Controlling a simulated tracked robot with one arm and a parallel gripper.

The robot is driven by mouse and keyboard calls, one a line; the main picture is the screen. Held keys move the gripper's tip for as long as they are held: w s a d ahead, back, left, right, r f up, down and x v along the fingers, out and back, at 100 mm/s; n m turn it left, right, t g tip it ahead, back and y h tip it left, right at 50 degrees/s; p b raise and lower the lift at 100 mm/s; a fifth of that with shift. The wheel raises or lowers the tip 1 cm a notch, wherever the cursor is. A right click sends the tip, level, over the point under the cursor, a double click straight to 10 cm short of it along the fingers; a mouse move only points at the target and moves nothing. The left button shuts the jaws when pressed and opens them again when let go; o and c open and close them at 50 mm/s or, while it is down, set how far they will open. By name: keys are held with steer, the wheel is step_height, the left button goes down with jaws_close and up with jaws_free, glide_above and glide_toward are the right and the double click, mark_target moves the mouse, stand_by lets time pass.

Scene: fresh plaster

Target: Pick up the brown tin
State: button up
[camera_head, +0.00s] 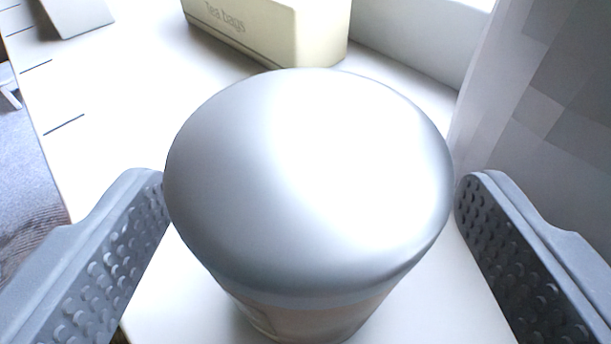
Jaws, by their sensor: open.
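A round tin stands upright on a white surface, filling the middle of the view. Its shiny silver lid (305,185) faces me, and a strip of its brownish side (320,318) shows below the lid. My gripper (310,180) is open, with one grey dimpled finger on each side of the tin. The fingertips appear close to the lid's left and right edges. I cannot tell whether they touch it. Most of the tin's body is hidden under the lid.
A cream box marked "Tea bags" (270,30) stands behind the tin. A pale object (78,15) is at the far upper left. A patterned grey curtain or wall (545,110) is close on the right. The white surface (110,90) ends at the left, above a carpeted floor.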

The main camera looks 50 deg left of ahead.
steer(key=shift+p+x, duration=0.3)
steer(key=shift+x, duration=1.65)
steer(key=shift+a+r, duration=0.1)
steer(key=shift+r, duration=0.05)
steer(key=shift+c, duration=0.3)
steer(key=c, duration=1.2)
steer(key=shift+o, duration=0.2)
steer(key=shift+r, duration=0.15)
